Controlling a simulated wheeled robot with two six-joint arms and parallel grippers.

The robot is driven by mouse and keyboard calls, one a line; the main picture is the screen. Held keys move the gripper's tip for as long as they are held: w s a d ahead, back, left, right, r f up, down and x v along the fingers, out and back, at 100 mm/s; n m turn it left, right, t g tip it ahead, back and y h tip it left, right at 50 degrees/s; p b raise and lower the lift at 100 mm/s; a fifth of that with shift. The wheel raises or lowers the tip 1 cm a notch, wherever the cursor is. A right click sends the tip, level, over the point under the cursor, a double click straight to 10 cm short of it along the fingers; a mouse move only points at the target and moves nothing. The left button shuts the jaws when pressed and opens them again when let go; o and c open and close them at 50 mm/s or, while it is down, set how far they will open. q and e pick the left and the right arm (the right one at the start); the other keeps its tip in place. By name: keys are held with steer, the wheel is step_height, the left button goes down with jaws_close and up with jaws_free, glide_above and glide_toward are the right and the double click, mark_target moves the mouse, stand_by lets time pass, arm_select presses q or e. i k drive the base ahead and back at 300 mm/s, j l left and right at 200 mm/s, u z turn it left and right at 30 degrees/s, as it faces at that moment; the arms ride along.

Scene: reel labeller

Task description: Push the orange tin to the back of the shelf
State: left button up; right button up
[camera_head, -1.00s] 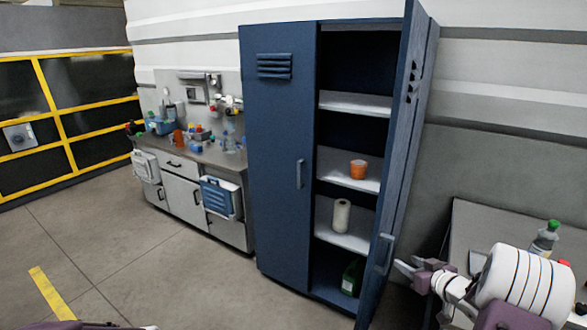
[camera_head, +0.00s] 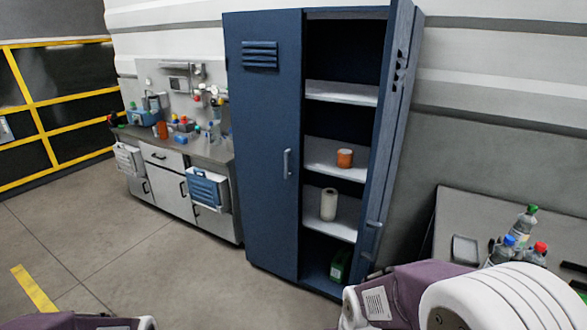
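The orange tin (camera_head: 345,158) stands upright on a middle shelf (camera_head: 322,158) of the blue cabinet (camera_head: 262,150), toward the right side of the opening. The cabinet's right door (camera_head: 392,140) stands open and its left door is shut. My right arm comes in at the lower right, with its gripper out of view. Part of my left arm shows at the bottom left; its gripper is also out of view. Neither arm touches the tin.
A white roll (camera_head: 328,204) stands on the shelf below, and a green container (camera_head: 341,265) on the cabinet floor. A cluttered workbench (camera_head: 165,152) is left of the cabinet. A table (camera_head: 455,215) with several bottles is at right. Open floor lies in front.

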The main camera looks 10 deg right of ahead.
mark_target(345, 159)
steer(key=i+l+z, duration=0.1)
steer(key=l+z, duration=0.3)
steer(key=i+l+z, duration=0.1)
steer(key=l+z, duration=0.3)
steer(key=j, duration=0.1)
